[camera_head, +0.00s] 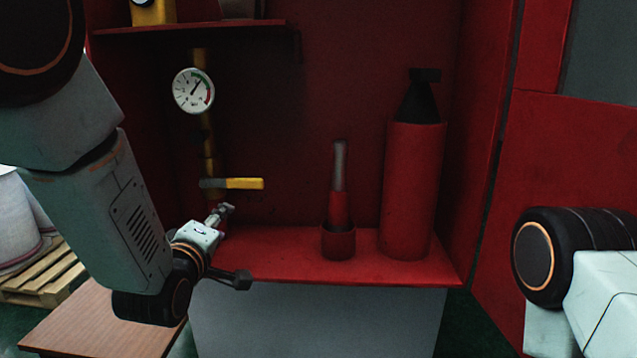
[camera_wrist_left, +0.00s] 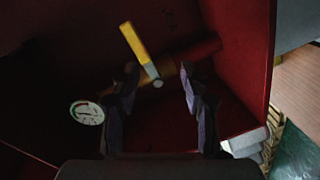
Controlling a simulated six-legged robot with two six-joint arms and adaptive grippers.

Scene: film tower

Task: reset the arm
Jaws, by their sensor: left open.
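My left arm (camera_head: 100,200) comes in from the left, bent downward, with its wrist low in front of the red cabinet. My left gripper (camera_head: 234,246) is open and empty at the cabinet's lower left edge; its two fingers also show in the left wrist view (camera_wrist_left: 159,75). A yellow valve lever (camera_head: 243,184) is above the gripper in the head view. In the left wrist view, the lever (camera_wrist_left: 134,43) lies beyond the fingertips, apart from them. Part of my right arm (camera_head: 575,265) shows at the right edge; its gripper is out of view.
A pressure gauge (camera_head: 193,91) sits on the pipe above the lever. A red cylinder with a black top (camera_head: 411,190) and a grey-handled red tool in a holder (camera_head: 338,215) stand on the cabinet's shelf. A wooden table (camera_head: 95,325) and a pallet (camera_head: 45,275) are at lower left.

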